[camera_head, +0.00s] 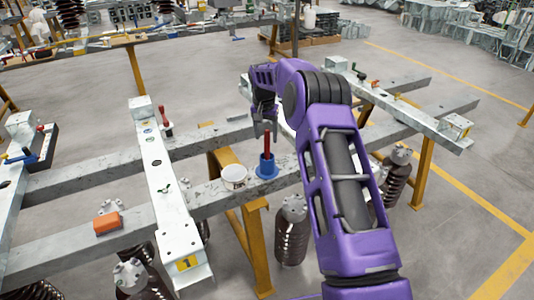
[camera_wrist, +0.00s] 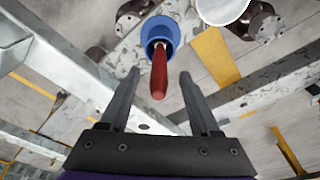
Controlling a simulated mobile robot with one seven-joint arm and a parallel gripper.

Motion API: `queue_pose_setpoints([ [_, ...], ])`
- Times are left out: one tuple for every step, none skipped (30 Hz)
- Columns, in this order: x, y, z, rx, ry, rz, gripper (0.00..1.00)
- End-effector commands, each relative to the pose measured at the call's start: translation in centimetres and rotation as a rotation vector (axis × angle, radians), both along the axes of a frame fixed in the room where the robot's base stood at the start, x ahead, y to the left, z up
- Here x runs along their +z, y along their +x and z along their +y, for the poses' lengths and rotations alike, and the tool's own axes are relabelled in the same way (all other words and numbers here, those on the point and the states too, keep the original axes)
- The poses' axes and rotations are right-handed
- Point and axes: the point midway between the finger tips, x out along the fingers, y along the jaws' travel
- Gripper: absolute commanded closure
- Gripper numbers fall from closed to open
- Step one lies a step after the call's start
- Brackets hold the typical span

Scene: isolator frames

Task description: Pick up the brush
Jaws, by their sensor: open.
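The brush (camera_head: 266,145) appears to be the red-handled item standing upright in a blue cup (camera_head: 267,168) on the grey beam; its lower end is hidden in the cup. In the wrist view, the red handle (camera_wrist: 159,75) points toward the camera from the blue cup (camera_wrist: 160,33). My gripper (camera_head: 265,126) is above the cup with its fingers pointing down. In the wrist view, my gripper (camera_wrist: 159,74) is open, with a finger on each side of the handle and visible gaps between them.
A white cup (camera_head: 233,177) stands left of the blue cup; it also shows in the wrist view (camera_wrist: 222,10). Brown ribbed insulators (camera_head: 292,235) stand below the beams.

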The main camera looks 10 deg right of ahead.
Motion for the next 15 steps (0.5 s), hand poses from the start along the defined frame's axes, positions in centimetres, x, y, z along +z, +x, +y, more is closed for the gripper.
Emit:
queue_pose_setpoints([
  [-0.7,0.1,0.0,-0.001,0.001,0.002,0.37],
  [-0.9,0.1,-0.1,-0.001,0.001,0.001,0.37],
  [-1.2,0.2,-0.1,-0.001,0.001,0.0,0.37],
  [-1.3,0.2,-0.1,-0.001,0.001,-0.001,0.37],
  [-1.4,0.2,-0.1,-0.001,0.001,-0.001,0.37],
  [-1.5,0.2,-0.1,-0.001,0.001,-0.001,0.37],
  [-1.7,0.3,-0.1,-0.001,0.001,-0.001,0.37],
  [-1.8,0.3,-0.1,-0.001,0.001,-0.001,0.37],
  [-2.2,0.3,-0.2,-0.001,0.001,-0.001,0.37],
  [-2.5,0.3,-0.2,-0.001,0.001,0.001,0.37],
  [-2.9,0.4,-0.3,-0.001,0.0,0.001,0.37],
  [-3.4,0.4,-0.4,-0.001,0.0,0.002,0.37],
  [-3.9,0.5,-0.4,-0.001,0.001,0.003,0.37],
  [-4.4,0.6,-0.5,-0.001,0.002,0.003,0.37],
  [-5.0,0.7,-0.5,0.0,0.001,0.002,0.37],
])
